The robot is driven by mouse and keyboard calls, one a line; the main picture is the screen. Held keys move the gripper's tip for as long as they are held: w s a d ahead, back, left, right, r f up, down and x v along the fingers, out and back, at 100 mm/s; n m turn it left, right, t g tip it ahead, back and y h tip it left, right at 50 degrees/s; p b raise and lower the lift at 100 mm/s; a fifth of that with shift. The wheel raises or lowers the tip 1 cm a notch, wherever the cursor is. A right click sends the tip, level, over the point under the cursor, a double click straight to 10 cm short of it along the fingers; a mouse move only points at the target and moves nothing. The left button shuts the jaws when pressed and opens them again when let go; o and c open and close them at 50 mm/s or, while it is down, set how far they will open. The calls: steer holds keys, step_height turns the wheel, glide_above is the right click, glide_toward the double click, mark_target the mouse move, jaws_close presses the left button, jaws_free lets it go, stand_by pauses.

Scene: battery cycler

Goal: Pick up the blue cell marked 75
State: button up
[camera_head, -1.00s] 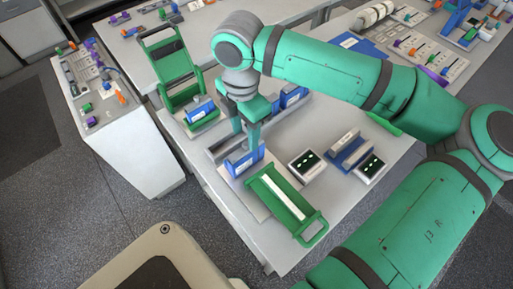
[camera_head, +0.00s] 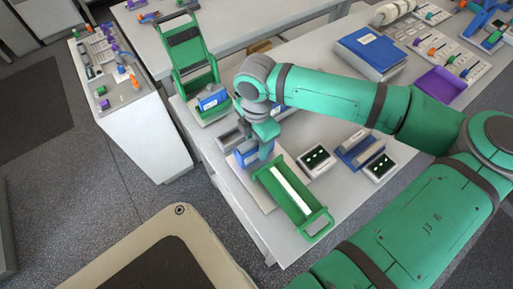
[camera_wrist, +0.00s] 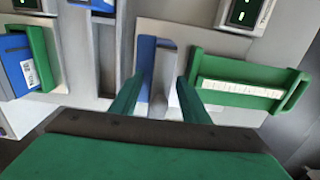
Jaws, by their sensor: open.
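My gripper (camera_wrist: 157,100) is open, with its two green fingers pointing down over a blue upright piece (camera_wrist: 146,60) and a grey block beside it. The same blue piece shows in the head view (camera_head: 246,152), just left of my gripper (camera_head: 265,150). I cannot read a number on it or tell whether the fingers touch it. Another blue cell (camera_head: 211,98) with a white label stands in a green holder at the back left; it also shows at the left of the wrist view (camera_wrist: 22,70), its marking too small to read.
A green tray with a white strip (camera_head: 292,195) lies right of my gripper. Two small display boxes (camera_head: 317,161) and a blue-grey block (camera_head: 360,148) stand further right. A tall green frame (camera_head: 187,50) stands at the back left. Grey slotted rails (camera_wrist: 106,55) lie beside the blue piece.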

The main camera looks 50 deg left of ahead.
jaws_close()
steer(key=shift+r, duration=0.1)
